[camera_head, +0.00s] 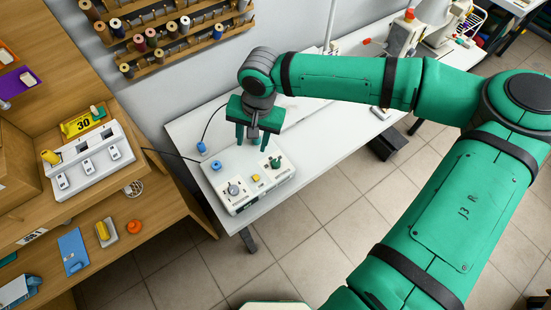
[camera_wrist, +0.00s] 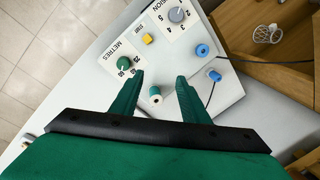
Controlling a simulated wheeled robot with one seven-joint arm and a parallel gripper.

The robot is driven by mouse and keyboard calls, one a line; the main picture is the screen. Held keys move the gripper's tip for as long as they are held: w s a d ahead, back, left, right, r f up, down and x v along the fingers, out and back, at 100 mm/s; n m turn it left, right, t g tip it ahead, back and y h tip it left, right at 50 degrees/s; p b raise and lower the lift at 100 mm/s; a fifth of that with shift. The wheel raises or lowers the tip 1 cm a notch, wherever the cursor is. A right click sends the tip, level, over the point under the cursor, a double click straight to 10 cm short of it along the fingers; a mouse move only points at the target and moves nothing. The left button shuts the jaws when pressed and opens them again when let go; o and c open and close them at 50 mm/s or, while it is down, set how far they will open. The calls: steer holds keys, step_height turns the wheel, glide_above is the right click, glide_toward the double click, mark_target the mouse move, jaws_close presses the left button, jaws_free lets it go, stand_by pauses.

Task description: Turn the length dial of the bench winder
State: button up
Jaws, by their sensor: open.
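The bench winder (camera_head: 248,207) is a white box on the white table. Its green length dial (camera_wrist: 124,63), marked METRES, also shows in the head view (camera_head: 275,162). A grey dial (camera_wrist: 176,14) with numbers and a yellow START button (camera_wrist: 147,38) are on the same top face. My gripper (camera_head: 252,143) is above the winder's back part, pointing down, open and empty. In the wrist view its fingertips (camera_wrist: 160,77) stand apart, the length dial just beyond and outside the left one. A green spool (camera_wrist: 155,94) appears between the fingers.
A blue round piece (camera_wrist: 202,50) is on the winder, and another blue one (camera_head: 202,148) stands beside it with a dark cord. A wooden desk (camera_head: 165,190) with a white switch unit (camera_head: 95,165) is at left. Thread racks hang behind.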

steer(key=m+h, duration=0.1)
steer(key=h, duration=0.1)
glide_above(276, 163)
steer(key=shift+m, duration=0.3)
step_height(276, 163, down, 10)
steer(key=shift+f, duration=0.2)
jaws_close()
